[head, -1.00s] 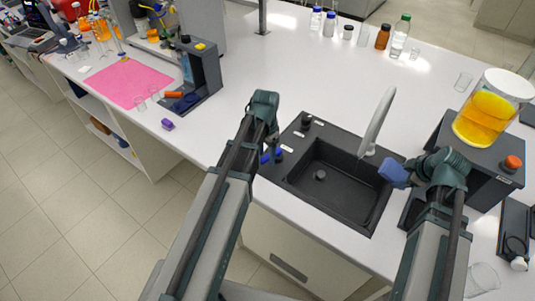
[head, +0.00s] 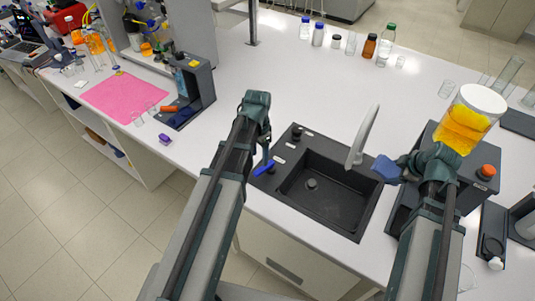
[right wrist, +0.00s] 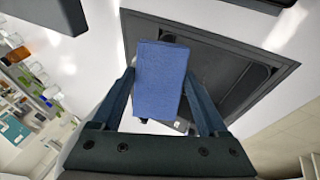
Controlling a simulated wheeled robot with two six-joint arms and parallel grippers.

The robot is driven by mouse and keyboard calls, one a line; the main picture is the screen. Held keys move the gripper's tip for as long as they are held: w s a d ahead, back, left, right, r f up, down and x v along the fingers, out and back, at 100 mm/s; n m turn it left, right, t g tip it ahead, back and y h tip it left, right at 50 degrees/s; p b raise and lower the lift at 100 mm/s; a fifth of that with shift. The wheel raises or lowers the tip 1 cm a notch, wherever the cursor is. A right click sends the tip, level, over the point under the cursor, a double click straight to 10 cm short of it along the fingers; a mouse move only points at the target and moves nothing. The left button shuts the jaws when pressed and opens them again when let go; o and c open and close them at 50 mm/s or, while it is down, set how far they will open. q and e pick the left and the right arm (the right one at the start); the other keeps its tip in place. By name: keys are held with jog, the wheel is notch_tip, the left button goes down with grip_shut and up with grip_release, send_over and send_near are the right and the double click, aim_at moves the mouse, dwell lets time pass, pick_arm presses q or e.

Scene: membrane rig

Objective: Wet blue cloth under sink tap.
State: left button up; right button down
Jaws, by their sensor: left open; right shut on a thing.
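The blue cloth (head: 386,168), a folded block, is held in my right gripper (head: 397,168) just right of the tap, by the sink's right rim. In the right wrist view the cloth (right wrist: 160,78) sits between the two fingers. The grey curved tap (head: 364,135) stands at the sink's back edge; no water stream can be made out. The black sink (head: 325,192) has an empty-looking basin with a round drain. My left gripper (head: 264,167) is open and empty, above the sink's left rim.
A black knob (head: 297,132) sits on the sink's back left corner. Right of the sink, a dark device (head: 462,180) with an orange knob stands close to my right gripper, with a jar of orange liquid (head: 466,118) there. Several bottles stand at the back. The middle counter is clear.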

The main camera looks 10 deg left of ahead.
aim_at(392, 165)
notch_tip(392, 165, up, 5)
jog(key=p, duration=0.3)
jog(key=shift+p, duration=0.4)
jog(key=shift+f, duration=0.1)
